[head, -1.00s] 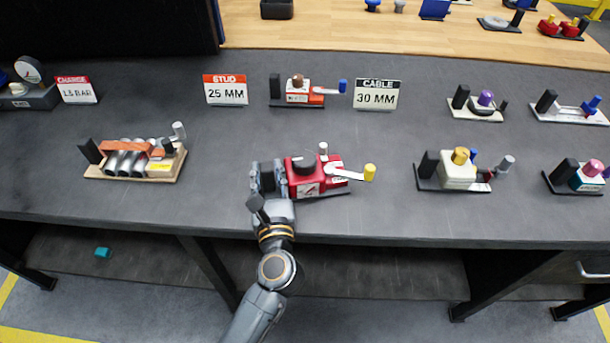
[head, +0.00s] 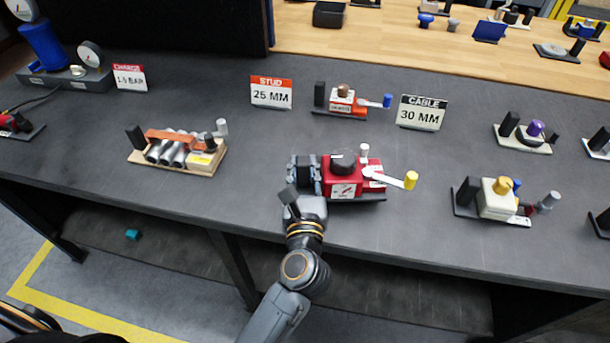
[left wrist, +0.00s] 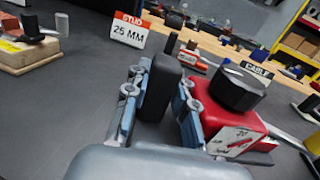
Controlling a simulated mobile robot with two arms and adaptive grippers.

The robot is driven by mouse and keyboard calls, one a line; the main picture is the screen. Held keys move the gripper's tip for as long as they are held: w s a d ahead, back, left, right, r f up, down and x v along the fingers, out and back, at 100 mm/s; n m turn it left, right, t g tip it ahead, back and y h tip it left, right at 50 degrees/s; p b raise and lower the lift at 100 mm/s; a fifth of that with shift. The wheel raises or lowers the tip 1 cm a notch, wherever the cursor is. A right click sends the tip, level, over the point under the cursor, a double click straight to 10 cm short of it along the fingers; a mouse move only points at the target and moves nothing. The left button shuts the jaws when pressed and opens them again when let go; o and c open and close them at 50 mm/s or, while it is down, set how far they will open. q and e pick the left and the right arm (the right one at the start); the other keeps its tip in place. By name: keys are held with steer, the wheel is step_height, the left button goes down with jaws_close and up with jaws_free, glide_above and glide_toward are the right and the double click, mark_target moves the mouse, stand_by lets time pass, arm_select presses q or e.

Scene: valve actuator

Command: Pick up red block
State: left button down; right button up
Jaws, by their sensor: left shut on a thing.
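The red block (head: 345,178) is a red body with a black round knob, a white label and a white lever with a yellow end, on a dark base plate near the bench's front edge. It also shows at the right in the left wrist view (left wrist: 232,122). My left gripper (head: 305,172) is at the left end of the red block. In the left wrist view, its fingers (left wrist: 160,108) are shut on the black upright handle (left wrist: 163,86) beside the red body. The base plate looks to rest on the bench. My right gripper is not in view.
A wooden-based unit with metal cylinders (head: 178,169) stands to the left, and a cream block unit (head: 497,204) to the right. Behind are the STUD sign (head: 271,92), the CABLE sign (head: 422,113) and a small red-and-white unit (head: 342,106). Bare bench lies between them.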

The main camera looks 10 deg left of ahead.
arm_select(q)
steer(key=v, duration=1.7)
glide_toward(303, 186)
steer(key=w+r, duration=0.2)
steer(key=w, duration=0.1)
steer(key=shift+w+a+r, duration=0.1)
steer(key=shift+w+a, duration=0.15)
steer(key=x, duration=0.8)
steer(key=shift+a+r, duration=0.1)
steer(key=shift+r, duration=0.3)
steer(key=shift+f, duration=1.05)
steer(key=shift+f, duration=0.45)
steer(key=shift+f, duration=0.15)
